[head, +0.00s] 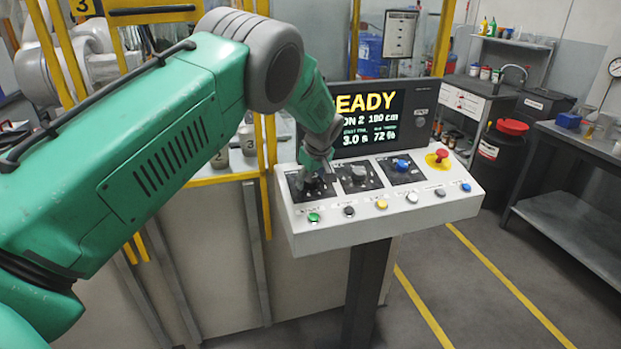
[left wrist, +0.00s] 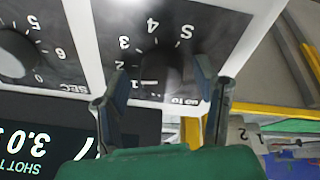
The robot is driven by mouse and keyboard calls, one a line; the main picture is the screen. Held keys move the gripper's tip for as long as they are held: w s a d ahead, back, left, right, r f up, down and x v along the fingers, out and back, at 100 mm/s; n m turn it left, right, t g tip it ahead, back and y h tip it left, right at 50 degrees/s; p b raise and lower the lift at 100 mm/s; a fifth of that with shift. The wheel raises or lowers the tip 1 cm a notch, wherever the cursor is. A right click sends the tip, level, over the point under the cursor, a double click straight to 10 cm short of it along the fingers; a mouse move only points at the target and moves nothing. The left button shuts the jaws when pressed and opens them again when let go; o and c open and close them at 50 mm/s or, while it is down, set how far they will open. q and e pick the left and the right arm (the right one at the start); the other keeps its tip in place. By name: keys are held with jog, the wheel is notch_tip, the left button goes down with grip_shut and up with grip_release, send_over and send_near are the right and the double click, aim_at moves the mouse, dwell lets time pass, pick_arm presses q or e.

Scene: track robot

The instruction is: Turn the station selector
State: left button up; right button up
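The station selector (head: 308,190) is the leftmost dial on the sloped white control panel (head: 300,228). Contact with the knob cannot be told. My right gripper is not in view.
Several small buttons line the front. A screen (head: 367,118) reading "READY" stands behind, and yellow guard posts (head: 268,150) stand close left.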

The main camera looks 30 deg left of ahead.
pick_arm(q)
jog(key=shift+d+r, duration=0.15)
jog(key=shift+d, duration=0.1)
jog(key=c, duration=1.1)
jog(key=shift+o, duration=0.2)
jog(key=shift+a, duration=0.5)
jog(key=shift+r, duration=0.1)
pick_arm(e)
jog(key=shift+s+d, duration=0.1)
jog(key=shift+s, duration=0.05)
